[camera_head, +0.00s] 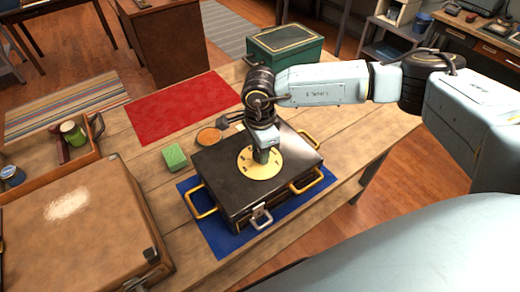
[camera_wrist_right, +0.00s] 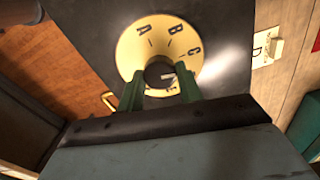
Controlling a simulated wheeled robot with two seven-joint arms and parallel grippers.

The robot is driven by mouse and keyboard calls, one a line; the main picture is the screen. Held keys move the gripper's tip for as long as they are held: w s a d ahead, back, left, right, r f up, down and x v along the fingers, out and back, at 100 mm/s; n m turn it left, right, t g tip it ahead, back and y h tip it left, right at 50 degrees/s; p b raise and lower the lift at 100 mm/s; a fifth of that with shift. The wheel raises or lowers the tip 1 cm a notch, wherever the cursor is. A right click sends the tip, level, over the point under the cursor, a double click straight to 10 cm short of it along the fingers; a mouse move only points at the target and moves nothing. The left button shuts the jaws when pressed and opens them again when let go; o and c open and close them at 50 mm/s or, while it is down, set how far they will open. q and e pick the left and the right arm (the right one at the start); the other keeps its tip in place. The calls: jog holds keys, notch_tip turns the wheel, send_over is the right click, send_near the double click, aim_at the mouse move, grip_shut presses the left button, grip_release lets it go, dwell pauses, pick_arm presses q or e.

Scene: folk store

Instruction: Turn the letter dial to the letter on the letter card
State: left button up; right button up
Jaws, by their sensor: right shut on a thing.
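A black case (camera_head: 225,165) with yellow handles lies on a blue mat (camera_head: 222,244). On its lid is a round yellow letter dial (camera_head: 248,168). In the right wrist view the dial (camera_wrist_right: 132,50) shows A, B and what looks like C; its lower letters are partly hidden. My right gripper (camera_head: 266,153) points down over the dial. Its green fingers (camera_wrist_right: 158,84) are shut around the dark central knob (camera_wrist_right: 157,68), which has a pale mark toward its right. The letter card (camera_wrist_right: 264,46) lies beside the case and seems to read D. My left gripper is out of view.
A green block (camera_head: 174,157) and an orange round dish (camera_head: 209,136) lie left of the case. A brown suitcase (camera_head: 110,215) and a wooden tray (camera_head: 90,155) stand farther left. A green box (camera_head: 290,42) and a red cloth (camera_head: 180,107) are behind.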

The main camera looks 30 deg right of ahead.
jog(key=m+b, duration=0.1)
jog(key=m, duration=0.2)
jog(key=shift+m+b, duration=0.6)
jog(key=shift+m, duration=1.4)
jog(key=o, duration=1)
jog(key=shift+r, duration=0.1)
notch_tip(320, 180, up, 13)
jog(key=shift+r+b, duration=0.15)
jog(key=shift+b, duration=0.2)
